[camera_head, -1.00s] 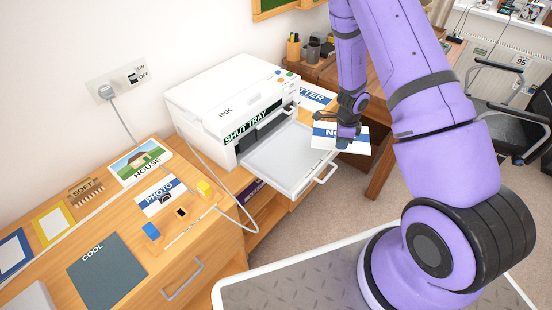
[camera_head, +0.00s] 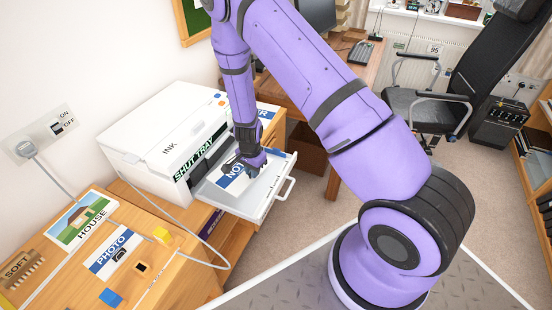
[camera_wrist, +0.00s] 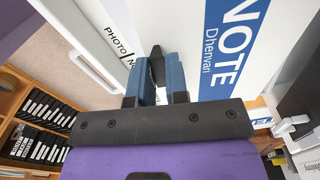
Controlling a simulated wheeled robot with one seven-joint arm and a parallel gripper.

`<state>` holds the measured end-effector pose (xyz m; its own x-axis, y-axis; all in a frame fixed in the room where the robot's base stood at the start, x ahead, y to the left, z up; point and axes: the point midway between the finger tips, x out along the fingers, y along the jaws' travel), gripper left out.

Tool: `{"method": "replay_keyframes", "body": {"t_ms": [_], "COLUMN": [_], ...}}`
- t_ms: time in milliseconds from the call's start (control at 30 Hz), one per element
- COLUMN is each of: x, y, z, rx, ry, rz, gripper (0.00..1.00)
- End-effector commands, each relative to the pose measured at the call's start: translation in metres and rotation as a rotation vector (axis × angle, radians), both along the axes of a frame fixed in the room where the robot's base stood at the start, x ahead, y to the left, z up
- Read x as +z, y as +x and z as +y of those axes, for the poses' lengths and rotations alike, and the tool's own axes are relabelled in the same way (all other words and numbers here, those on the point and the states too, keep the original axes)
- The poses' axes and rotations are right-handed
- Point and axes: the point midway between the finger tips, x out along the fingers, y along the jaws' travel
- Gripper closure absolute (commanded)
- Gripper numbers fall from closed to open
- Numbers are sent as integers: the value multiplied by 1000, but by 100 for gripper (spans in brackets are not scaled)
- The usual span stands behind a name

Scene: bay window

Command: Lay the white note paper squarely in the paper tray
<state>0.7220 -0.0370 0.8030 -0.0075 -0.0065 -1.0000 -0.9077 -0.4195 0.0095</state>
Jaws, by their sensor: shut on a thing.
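The white note paper (camera_head: 229,181) has a blue band lettered NOTE. My gripper (camera_head: 250,170) is shut on it, and the paper lies over the pulled-out paper tray (camera_head: 236,204). The tray's lettered rim (camera_wrist: 112,38) runs along the left there, slanted relative to the paper. My gripper hides part of the paper in the head view. I cannot tell whether the paper touches the tray floor.
The white printer (camera_head: 160,135) stands behind the tray, with a SHUT TRAY label. The tray handle (camera_head: 284,188) sticks out in front. Another blue-banded sheet (camera_head: 266,112) lies beyond the tray. A cable (camera_head: 200,258) loops below. The photo card (camera_head: 112,252) lies on the left desk.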

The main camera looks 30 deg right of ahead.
Motion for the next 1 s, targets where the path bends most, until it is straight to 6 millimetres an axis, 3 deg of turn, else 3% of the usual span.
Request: {"method": "replay_keyframes", "body": {"t_ms": [100,233,667,1000], "x": [-6,-9,-9,-27], "y": [0,0,0,0], "z": [25,37,37,37], "rx": [129,191,197,196], "ry": [5,7,9,9], "rz": [-4,-9,-10,-8], "gripper": [100,100,100,100]}}
